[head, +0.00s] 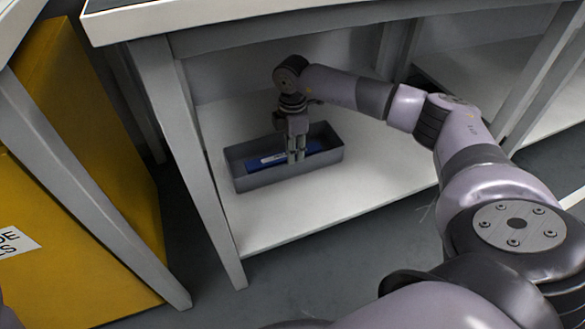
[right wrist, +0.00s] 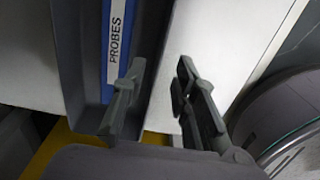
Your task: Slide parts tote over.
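The parts tote is a long grey open box (head: 285,172) on the white lower shelf under the table. A blue item (head: 268,161) with a white label lies inside it; in the right wrist view the label on the blue item (right wrist: 115,45) reads "PROBES". My right gripper (head: 297,157) points down at the tote's near long wall. In the right wrist view my right gripper (right wrist: 162,66) is open, one finger over the tote's inside and the other over the shelf outside, with the tote's wall (right wrist: 155,45) between them. Contact with the wall cannot be told. My left gripper is out of view.
The white shelf (head: 375,195) is bare to the right of the tote. A grey table leg (head: 190,150) stands just left of the tote, and the tabletop (head: 220,20) hangs above. A yellow cabinet (head: 80,150) stands at the left.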

